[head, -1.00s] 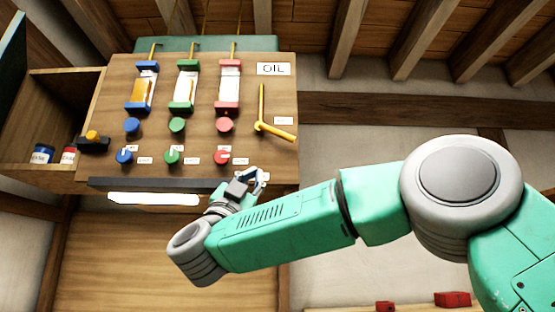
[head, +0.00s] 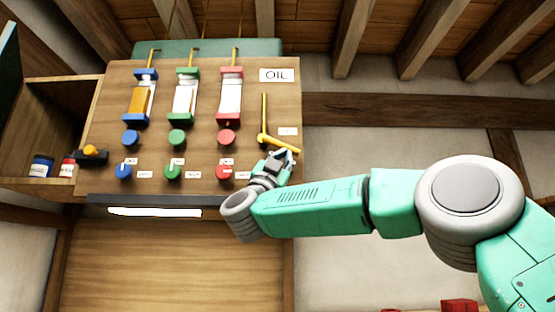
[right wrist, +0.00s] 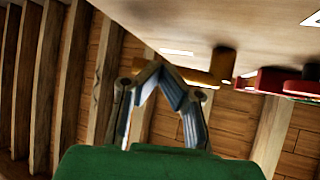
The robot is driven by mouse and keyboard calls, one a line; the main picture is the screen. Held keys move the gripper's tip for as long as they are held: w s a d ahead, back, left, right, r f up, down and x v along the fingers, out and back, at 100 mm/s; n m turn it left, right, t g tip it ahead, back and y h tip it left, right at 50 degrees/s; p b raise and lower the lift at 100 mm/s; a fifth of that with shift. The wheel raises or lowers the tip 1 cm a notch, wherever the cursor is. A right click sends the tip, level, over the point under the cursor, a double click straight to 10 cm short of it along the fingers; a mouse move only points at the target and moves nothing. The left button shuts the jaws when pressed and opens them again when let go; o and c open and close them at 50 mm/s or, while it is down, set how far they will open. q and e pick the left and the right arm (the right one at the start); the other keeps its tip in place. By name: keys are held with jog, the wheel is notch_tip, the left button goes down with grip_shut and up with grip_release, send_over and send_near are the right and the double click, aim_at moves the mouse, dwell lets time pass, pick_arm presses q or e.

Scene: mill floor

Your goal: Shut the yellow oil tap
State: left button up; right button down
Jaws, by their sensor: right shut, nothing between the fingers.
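The yellow oil tap (head: 280,143) is on the wooden panel, below the OIL sign (head: 277,75). A thin yellow pipe rises straight up from its hub, and its lever points right and slightly down, across the pipe. My right gripper (head: 278,156) is shut and empty, just below the lever. In the right wrist view the closed fingertips (right wrist: 158,70) overlap the left part of the yellow lever (right wrist: 203,77), with its round hub (right wrist: 223,63) to their right. I cannot tell whether they touch it. My left gripper is not in view.
Left of the tap are blue, green and red knobs (head: 226,137) and sight glasses (head: 184,97). A red lower knob (head: 223,173) is close to my right gripper. A dark ledge (head: 160,199) runs along the panel's bottom. The wall right of the panel is clear.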

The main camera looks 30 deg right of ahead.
jog(key=shift+a+r, duration=0.1)
jog(key=shift+a, duration=0.1)
jog(key=shift+s+d+r+b, duration=0.15)
jog(key=shift+d+r+b, duration=0.1)
jog(key=shift+r, duration=0.25)
jog(key=shift+s+d+r+b, duration=0.1)
jog(key=shift+s+d+r, duration=0.1)
jog(key=shift+r, duration=0.3)
jog(key=shift+s+d+r+b, duration=0.15)
jog(key=shift+d+r+b, duration=0.1)
jog(key=shift+r, duration=0.25)
